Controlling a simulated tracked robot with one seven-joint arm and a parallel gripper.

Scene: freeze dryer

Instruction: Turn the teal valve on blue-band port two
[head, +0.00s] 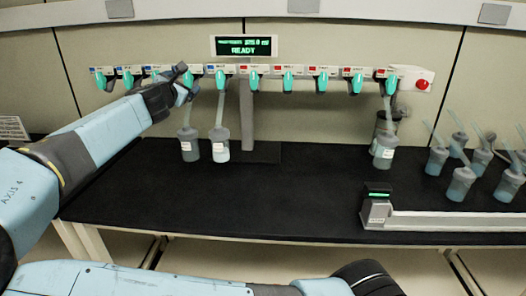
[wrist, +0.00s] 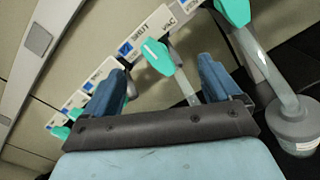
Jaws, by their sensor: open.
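My gripper (head: 184,80) is at the left half of the row and hides part of a port there. In the wrist view my gripper (wrist: 162,70) is open, and a teal valve (wrist: 158,56) shows between its fingers, apart from both as far as I can see. Its label (wrist: 132,46) carries a blue band and reads "SHUT". I cannot read the port numbers, so I cannot tell which port is two.
A neighbouring teal valve (wrist: 236,10) is close to the right finger, with a flask (wrist: 293,130) hanging below it. Flasks (head: 189,146) and (head: 220,148) hang under the manifold. The display (head: 244,46) reads "READY". Several flasks stand at right; the black bench middle (head: 290,200) is clear.

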